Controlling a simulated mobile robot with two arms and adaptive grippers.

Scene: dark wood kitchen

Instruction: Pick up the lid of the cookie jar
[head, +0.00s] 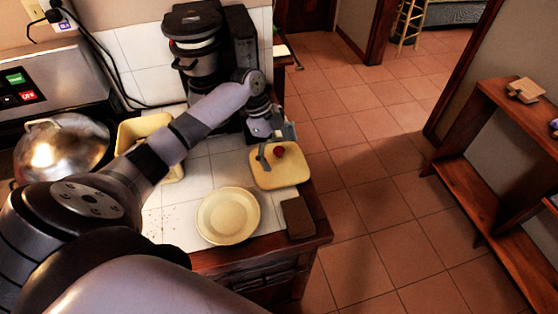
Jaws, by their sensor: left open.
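The cookie jar lid (285,178) is a pale yellow, rounded square with a small dark red knob (279,152), near the right end of the white tiled counter. Any jar body beneath it is hard to make out from above. My left gripper (275,143) is over the lid's far part, with its fingers apart near the knob. Contact with the knob cannot be told. The gripper and wrist cover the lid's far edge. My right gripper is not in view.
A cream round dish (228,216) and a brown block (298,217) are in front of the lid. A yellow container (136,131) is partly behind my arm. A black coffee maker (193,40) stands at the back; a metal domed pot (62,148) is left. Open tiled floor (375,215) lies right.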

